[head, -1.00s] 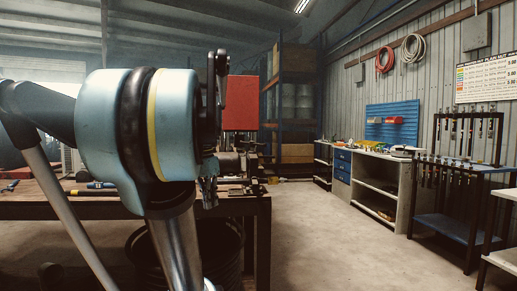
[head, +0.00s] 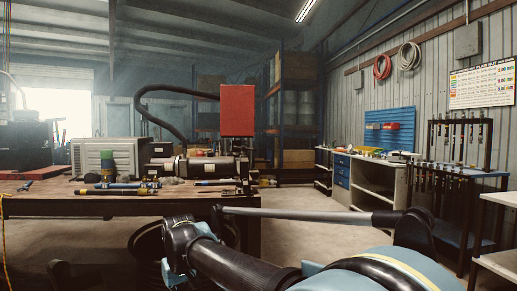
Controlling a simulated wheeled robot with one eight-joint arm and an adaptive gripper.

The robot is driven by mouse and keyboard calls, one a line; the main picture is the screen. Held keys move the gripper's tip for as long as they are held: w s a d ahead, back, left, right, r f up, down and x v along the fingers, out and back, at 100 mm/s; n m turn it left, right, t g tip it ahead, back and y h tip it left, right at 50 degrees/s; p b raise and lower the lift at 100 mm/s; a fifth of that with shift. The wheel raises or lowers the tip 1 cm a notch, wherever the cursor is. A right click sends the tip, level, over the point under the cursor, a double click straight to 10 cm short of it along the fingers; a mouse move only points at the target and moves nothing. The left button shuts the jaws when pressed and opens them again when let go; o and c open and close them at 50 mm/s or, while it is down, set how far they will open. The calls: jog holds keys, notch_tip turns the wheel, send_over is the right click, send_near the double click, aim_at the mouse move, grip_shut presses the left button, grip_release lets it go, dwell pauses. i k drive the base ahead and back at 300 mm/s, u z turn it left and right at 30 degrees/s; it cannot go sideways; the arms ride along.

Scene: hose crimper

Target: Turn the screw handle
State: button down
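A machine that looks like the hose crimper stands on the workbench in the head view, with a red box-shaped head (head: 237,110) and a dark horizontal cylinder (head: 211,167) below and left of it. I cannot make out a screw handle on it at this size. My arm crosses the lower middle and right of the picture, in front of and below the bench edge. No gripper fingers can be made out, and none of my arm touches the machine in this view.
A white shelf unit (head: 372,177) and a tool rack (head: 452,190) stand to the right. Open floor lies between them.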

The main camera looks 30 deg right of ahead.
aim_at(244, 149)
jog(key=k, duration=1)
jog(key=u, duration=0.2)
jog(key=i, duration=1.7)
jog(key=z, duration=0.6)
